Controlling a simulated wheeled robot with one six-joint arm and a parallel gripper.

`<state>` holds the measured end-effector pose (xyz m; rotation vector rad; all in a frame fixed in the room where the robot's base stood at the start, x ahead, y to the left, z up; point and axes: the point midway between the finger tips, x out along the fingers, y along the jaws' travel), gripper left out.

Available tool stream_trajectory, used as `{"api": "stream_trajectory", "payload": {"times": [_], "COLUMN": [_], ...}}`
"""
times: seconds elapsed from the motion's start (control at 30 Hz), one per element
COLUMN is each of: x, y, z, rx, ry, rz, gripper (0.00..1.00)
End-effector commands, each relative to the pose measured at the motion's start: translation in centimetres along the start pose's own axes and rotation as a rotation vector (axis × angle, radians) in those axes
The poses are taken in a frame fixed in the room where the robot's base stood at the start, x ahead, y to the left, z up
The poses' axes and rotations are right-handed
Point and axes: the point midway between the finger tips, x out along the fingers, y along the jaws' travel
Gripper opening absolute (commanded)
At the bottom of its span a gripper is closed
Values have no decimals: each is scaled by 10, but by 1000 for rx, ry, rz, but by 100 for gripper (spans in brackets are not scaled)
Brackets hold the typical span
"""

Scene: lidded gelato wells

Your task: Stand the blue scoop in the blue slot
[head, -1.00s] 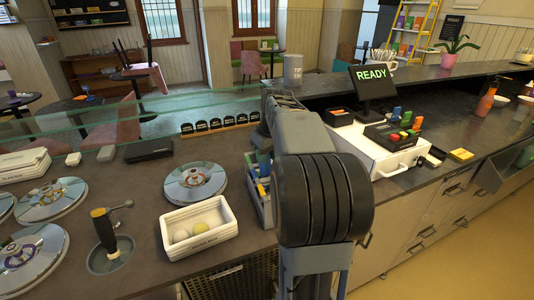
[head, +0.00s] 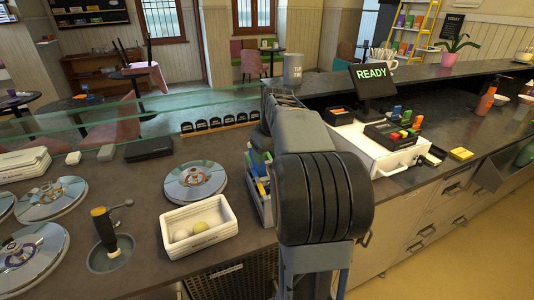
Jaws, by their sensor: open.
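A grey-blue caddy (head: 263,208) stands on the counter just left of my arm, partly hidden by it. Small blue, green and yellow pieces (head: 262,186) show in it. I cannot tell which of them is the blue scoop or the blue slot. My arm fills the middle of the head view, and my gripper is hidden behind it or out of the picture.
A white tub with pale balls (head: 198,228), lidded wells (head: 194,182) and a dipper in a round well (head: 108,236) lie to the left. A glass screen (head: 130,117) runs behind. A white cash drawer (head: 385,155) and READY display (head: 372,82) stand right.

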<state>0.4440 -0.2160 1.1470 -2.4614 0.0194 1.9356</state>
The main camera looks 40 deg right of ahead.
Motion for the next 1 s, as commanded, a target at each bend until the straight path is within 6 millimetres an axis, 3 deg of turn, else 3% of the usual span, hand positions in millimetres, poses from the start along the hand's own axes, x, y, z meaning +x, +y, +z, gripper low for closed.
{"api": "stream_trajectory", "payload": {"times": [0.7,1.0], "x": [-84,-89], "y": [0,0], "z": [-10,-10], "rx": [1,0], "ry": [1,1], "rz": [1,0], "gripper": [61,61]}}
